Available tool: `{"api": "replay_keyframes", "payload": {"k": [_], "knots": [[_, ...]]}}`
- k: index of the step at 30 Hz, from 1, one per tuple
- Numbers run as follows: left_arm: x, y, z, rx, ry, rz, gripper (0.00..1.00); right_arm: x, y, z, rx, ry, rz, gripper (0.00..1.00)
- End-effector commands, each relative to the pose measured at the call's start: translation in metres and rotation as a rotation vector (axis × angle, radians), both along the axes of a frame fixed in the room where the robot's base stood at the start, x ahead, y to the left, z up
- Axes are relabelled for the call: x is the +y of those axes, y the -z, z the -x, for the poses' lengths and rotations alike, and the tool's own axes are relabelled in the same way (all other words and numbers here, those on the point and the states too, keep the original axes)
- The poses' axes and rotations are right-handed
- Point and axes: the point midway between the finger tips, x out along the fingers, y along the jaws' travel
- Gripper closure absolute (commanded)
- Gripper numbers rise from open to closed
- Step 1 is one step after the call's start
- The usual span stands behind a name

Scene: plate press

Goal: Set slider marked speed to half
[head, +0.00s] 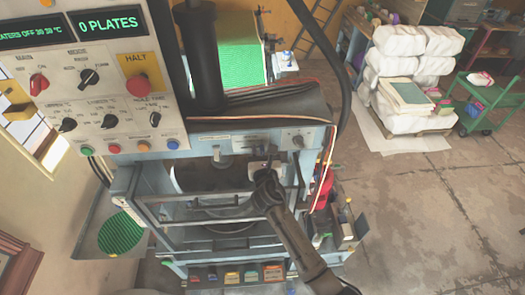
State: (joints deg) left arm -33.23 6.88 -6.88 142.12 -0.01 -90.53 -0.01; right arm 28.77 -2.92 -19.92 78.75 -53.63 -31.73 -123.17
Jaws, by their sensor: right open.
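My right gripper (262,166) is open in front of the upper front of the blue-grey press (150,195), just below its front rail. Its dark arm comes up from the bottom right. A small grey panel with a dark knob or slider (298,141) sits to the right of the gripper on that rail; its marking is too small to read. I cannot tell whether this is the speed slider. The gripper looks apart from it. My left gripper is not in view.
A control panel (110,52) at upper left has rotary knobs, a red halt button (138,86) and several coloured buttons. Its displays read "0 PLATES" and a heaters-off line. Bars cross the press front. White sacks (412,60) and a green cart (490,105) stand right; floor there is free.

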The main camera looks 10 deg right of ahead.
Motion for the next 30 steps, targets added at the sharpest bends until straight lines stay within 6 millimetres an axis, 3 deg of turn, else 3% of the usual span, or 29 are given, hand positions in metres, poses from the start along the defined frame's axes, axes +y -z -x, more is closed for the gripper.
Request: {"api": "replay_keyframes", "payload": {"k": [14, 25, 30], "knots": [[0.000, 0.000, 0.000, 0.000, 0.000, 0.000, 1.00, 0.000, 0.000, 0.000, 0.001, 0.000, 0.000, 1.00], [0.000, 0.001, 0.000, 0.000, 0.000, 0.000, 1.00, 0.001, 0.001, 0.000, 0.001, 0.000, 0.000, 1.00], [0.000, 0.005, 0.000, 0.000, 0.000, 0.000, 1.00, 0.021, 0.002, -0.002, 0.003, -0.002, 0.001, 1.00]]}}
